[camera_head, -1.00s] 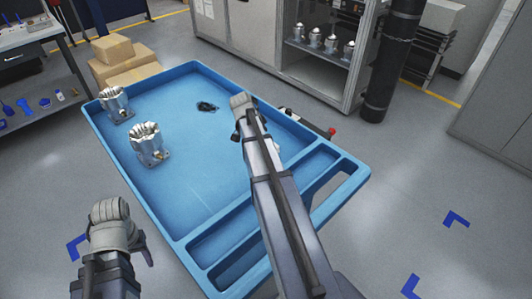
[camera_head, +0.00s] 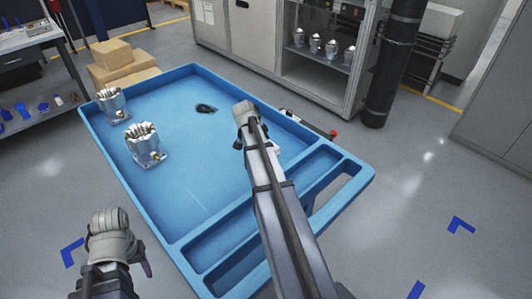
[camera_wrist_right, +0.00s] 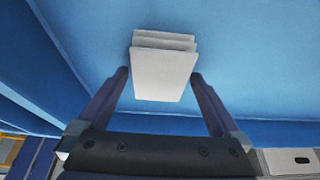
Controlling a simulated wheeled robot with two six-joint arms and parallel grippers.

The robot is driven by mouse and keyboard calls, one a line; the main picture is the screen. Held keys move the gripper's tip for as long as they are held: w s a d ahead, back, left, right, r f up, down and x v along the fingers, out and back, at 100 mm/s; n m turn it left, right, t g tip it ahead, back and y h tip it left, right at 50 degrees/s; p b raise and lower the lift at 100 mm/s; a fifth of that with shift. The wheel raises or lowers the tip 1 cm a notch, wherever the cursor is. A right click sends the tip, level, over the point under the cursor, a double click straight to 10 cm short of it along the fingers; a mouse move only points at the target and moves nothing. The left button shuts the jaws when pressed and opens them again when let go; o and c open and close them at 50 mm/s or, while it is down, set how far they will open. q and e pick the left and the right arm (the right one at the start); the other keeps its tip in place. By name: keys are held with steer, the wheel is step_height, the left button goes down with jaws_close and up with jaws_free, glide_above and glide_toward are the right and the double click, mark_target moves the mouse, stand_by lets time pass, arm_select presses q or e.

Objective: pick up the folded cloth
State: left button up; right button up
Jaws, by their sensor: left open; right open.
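The folded cloth (camera_wrist_right: 163,72) is a white stack of flat layers on the blue surface in the right wrist view. My right gripper (camera_wrist_right: 160,76) is open, with one finger on each side of the cloth and small gaps between. In the head view my right gripper (camera_head: 246,115) is over the blue cart top, and its arm hides most of the cloth's area. My left gripper (camera_head: 110,232) is open and empty, low at the left, over the floor outside the cart; its fingertips are mostly hidden.
The blue cart (camera_head: 127,188) has a raised rim and narrow compartments at its near right end. Two metal housings (camera_head: 145,144) stand at its left, and a small dark object (camera_head: 206,109) lies near the middle. Cardboard boxes (camera_head: 122,65) and a cabinet (camera_head: 319,80) stand beyond.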

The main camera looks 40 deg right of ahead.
steer(key=shift+f, duration=0.15)
steer(key=c, duration=1.2)
